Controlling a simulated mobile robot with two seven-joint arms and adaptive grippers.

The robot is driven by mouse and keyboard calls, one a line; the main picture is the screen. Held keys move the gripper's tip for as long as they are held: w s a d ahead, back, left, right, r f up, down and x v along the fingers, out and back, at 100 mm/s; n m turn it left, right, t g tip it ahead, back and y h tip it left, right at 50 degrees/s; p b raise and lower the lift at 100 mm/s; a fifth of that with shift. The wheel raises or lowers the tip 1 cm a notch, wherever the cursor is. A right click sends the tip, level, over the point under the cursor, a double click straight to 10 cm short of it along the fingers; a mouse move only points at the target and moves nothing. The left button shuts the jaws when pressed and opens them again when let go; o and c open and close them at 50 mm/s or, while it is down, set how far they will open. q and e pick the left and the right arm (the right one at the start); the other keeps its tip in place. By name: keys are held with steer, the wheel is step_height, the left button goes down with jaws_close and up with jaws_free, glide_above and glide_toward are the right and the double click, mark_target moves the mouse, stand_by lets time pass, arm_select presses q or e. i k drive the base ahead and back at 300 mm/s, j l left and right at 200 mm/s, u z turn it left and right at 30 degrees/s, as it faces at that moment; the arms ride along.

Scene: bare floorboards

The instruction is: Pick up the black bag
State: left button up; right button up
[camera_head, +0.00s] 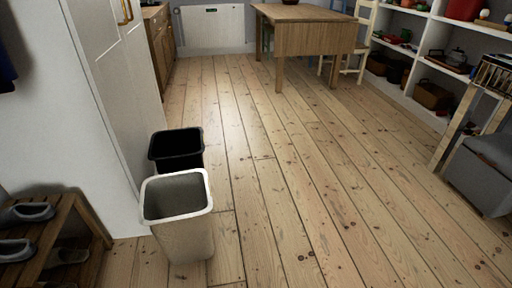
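I see nothing that is clearly a black bag. A black open-topped bin (188,162) stands on the floor by the white door, left of centre, and its inside is too dark to make out. A dark hanging item (6,65) is cut off at the left edge; I cannot tell what it is. Neither of my grippers is in view.
A pale open bin (184,239) stands in front of the black one. A wooden shoe rack (92,236) with grey shoes is at lower left. A wooden table (315,39) stands at the back, white shelves (424,74) and a grey box (478,180) on the right. The middle floor is clear.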

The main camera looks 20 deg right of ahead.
mark_target(172, 150)
steer(key=i+l+u, duration=0.1)
steer(key=u, duration=0.4)
steer(key=l+u, duration=0.15)
steer(key=u, duration=0.3)
steer(key=l+u, duration=0.3)
steer(key=l, duration=0.2)
steer(key=i+l+u, duration=0.1)
steer(key=l+u, duration=0.25)
steer(key=l, duration=0.2)
steer(key=l+u, duration=0.15)
steer(key=l, duration=0.4)
steer(key=k+l+u, duration=0.15)
steer(key=l, duration=0.9)
steer(key=k+l, duration=0.15)
steer(key=l, duration=0.4)
steer(key=l+u, duration=0.1)
steer(key=l, duration=0.4)
steer(key=k+l, duration=0.15)
steer(key=l, duration=0.4)
steer(key=i+l, duration=0.5)
steer(key=i, duration=0.4)
